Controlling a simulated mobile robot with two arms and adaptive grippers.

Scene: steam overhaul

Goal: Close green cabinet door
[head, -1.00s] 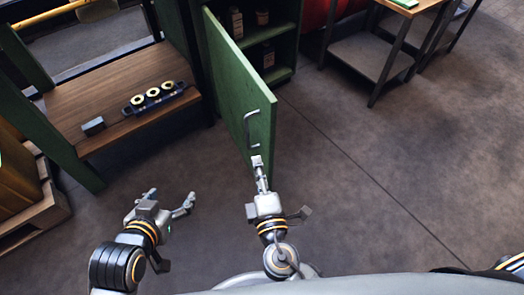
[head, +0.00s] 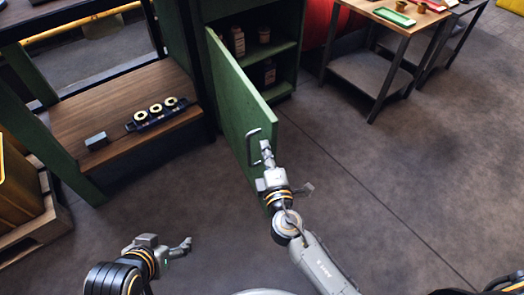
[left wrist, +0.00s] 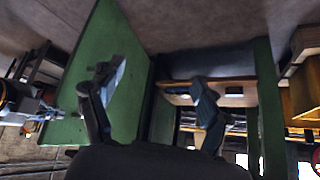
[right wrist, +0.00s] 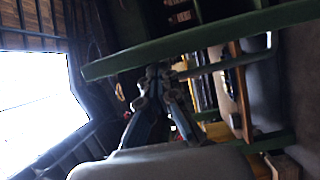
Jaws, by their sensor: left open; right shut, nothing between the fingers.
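The green cabinet door (head: 236,105) stands open, swung out toward me from the green cabinet (head: 283,90). Its grey bar handle (head: 252,150) is near the free edge. My right gripper (head: 266,148) is shut at the handle's right side, very close to it; I cannot tell if they touch. The right wrist view shows its closed fingers (right wrist: 158,76) by the door's edge (right wrist: 205,38). My left gripper (head: 180,246) is open and empty, low and left of the door. In the left wrist view the door (left wrist: 108,60) lies beyond its spread fingers (left wrist: 155,90).
Bottles (head: 238,42) stand on the cabinet shelves. A wooden workbench shelf (head: 105,108) with a rack of rolls (head: 158,113) is left of the door. A side table (head: 385,60) stands at the back right. The floor (head: 370,170) right of the door is clear.

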